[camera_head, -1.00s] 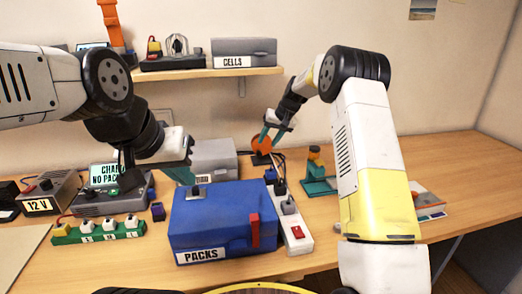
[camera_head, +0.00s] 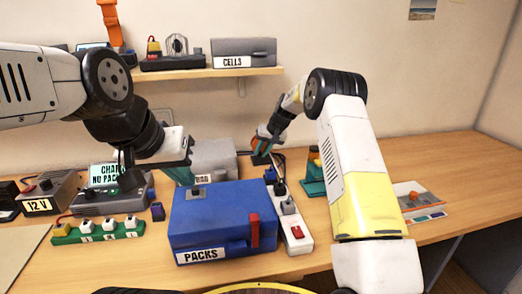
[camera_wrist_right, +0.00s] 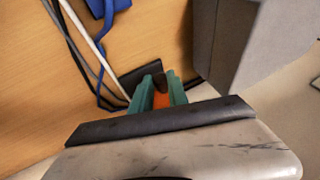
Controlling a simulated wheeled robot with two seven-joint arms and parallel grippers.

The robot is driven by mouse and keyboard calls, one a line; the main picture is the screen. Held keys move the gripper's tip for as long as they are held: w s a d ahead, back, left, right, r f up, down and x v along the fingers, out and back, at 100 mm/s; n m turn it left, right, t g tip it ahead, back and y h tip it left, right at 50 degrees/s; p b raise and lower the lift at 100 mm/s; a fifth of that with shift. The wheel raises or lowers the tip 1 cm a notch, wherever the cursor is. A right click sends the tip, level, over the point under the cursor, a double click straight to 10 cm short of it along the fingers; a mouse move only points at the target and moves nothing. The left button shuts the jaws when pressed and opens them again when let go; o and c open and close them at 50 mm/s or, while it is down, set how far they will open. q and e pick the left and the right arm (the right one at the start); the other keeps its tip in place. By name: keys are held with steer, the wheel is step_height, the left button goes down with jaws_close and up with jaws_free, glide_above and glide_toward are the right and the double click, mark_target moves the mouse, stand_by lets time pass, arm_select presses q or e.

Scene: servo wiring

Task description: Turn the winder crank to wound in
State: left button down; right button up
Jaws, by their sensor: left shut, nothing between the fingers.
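The winder (camera_head: 258,160) stands at the back of the bench, behind the blue PACKS box. My right gripper (camera_head: 262,148) is down at it and mostly hides its orange wheel. In the right wrist view the orange part (camera_wrist_right: 161,99) and a dark crank knob (camera_wrist_right: 160,82) lie between the two teal fingers of my right gripper (camera_wrist_right: 160,90). Whether the fingers press on the knob I cannot tell. My left gripper (camera_head: 180,175) is shut and empty, just above the back left of the blue PACKS box (camera_head: 210,225).
A white power strip (camera_head: 297,238) with plugs runs beside the blue box. A grey box (camera_head: 215,155) stands left of the winder. Cables (camera_wrist_right: 75,35) run to the winder. A teal stand (camera_head: 313,187) is to its right.

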jaws_close()
steer(key=shift+d+y, duration=0.15)
steer(key=shift+y, duration=0.75)
steer(key=shift+r+m+g+y, duration=0.2)
steer(key=shift+m+y, duration=0.15)
steer(key=shift+y, duration=0.85)
steer(key=shift+r+m+g+y, duration=0.15)
steer(key=shift+m+y, duration=0.2)
steer(key=shift+y, duration=0.85)
steer(key=o, duration=0.7)
jaws_free()
